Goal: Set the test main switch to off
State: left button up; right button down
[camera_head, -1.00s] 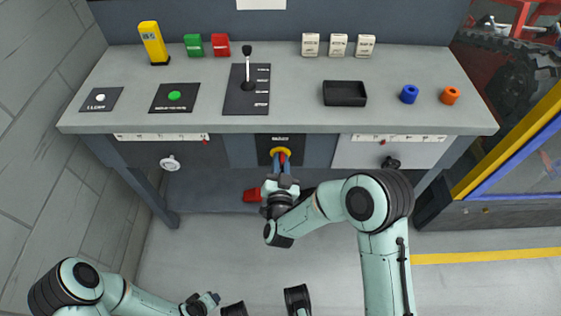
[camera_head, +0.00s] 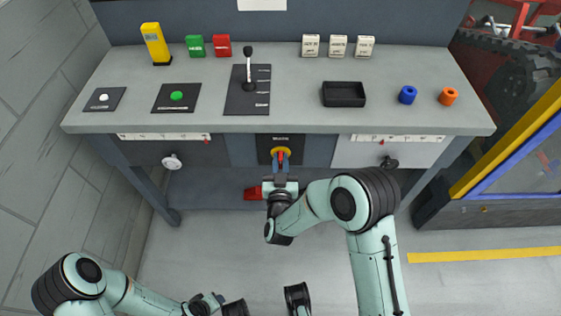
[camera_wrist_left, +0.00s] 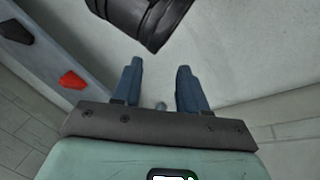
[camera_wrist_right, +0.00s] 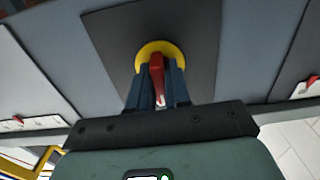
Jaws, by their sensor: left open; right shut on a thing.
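The main switch is a red handle (camera_wrist_right: 157,78) on a yellow disc (camera_wrist_right: 146,49), set in a dark plate (camera_head: 263,143) on the bench's front. The yellow disc also shows in the head view (camera_head: 276,153). My right gripper (camera_head: 281,162) is shut on the red handle, with one blue finger on each side of it in the right wrist view. The handle points roughly down, toward my gripper. The lettering on the plate is too small to read. My left gripper (camera_wrist_left: 160,68) is open and empty, low at the left, away from the bench.
The bench top (camera_head: 300,122) carries a lever panel (camera_head: 246,100), a black tray (camera_head: 344,94) and blue (camera_head: 407,94) and orange (camera_head: 448,96) pieces. Knobs (camera_head: 172,162) (camera_head: 389,163) stick out on either side of the switch. A yellow and blue frame (camera_head: 505,150) stands at right.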

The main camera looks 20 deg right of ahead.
jog(key=c, duration=1.2)
grip_release()
jog(key=shift+o, duration=0.2)
pick_arm(q)
jog(key=shift+s+d+r+p, duration=0.25)
jog(key=shift+s+r+p, duration=0.05)
jog(key=shift+s, duration=0.15)
jog(key=shift+s+d+r+p, duration=0.2)
jog(key=shift+s+r+p, duration=0.1)
jog(key=shift+s, duration=0.15)
pick_arm(e)
jog(key=v, duration=1.3)
jog(key=shift+s, duration=0.25)
